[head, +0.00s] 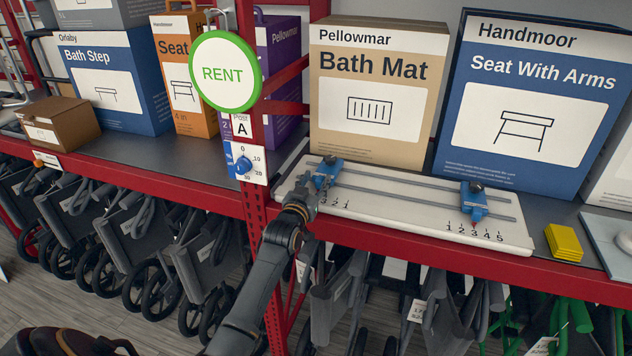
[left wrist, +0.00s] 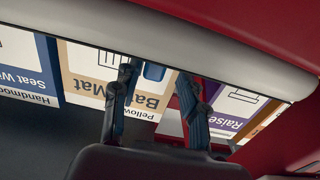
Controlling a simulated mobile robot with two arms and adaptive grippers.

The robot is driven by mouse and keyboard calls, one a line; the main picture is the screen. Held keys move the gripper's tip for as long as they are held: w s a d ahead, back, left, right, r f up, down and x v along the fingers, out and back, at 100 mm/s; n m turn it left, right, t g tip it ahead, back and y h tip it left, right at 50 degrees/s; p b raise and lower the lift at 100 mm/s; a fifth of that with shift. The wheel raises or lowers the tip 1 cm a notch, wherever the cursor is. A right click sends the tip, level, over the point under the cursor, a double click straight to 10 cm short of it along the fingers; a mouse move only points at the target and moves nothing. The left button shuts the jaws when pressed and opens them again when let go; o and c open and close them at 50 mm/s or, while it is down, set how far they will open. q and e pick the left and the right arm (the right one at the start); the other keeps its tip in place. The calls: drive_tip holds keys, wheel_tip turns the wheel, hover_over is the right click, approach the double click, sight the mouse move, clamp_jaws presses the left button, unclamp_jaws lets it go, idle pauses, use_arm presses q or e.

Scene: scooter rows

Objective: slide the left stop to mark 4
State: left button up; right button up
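The white measuring board (head: 400,209) lies on the shelf with two grey rails and a blue stop on each side. The left stop (head: 328,170) is at the left end of the rails, with a dark knob. The right stop (head: 474,203) stands near the right scale, numbered 1 to 5. My left gripper (head: 304,193) is at the left stop's front. In the left wrist view its fingers (left wrist: 155,95) are apart, with blue between them. Contact is unclear.
A red post with a green RENT sign (head: 225,72) and a dial (head: 246,164) stands just left of the board. A Bath Mat box (head: 373,88) and a Seat With Arms box (head: 530,100) stand behind. Yellow pads (head: 563,243) lie to the right.

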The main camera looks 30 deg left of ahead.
use_arm(q)
drive_tip(key=shift+d, duration=0.25)
use_arm(e)
drive_tip(key=shift+a, duration=0.25)
use_arm(q)
drive_tip(key=v, duration=1.2)
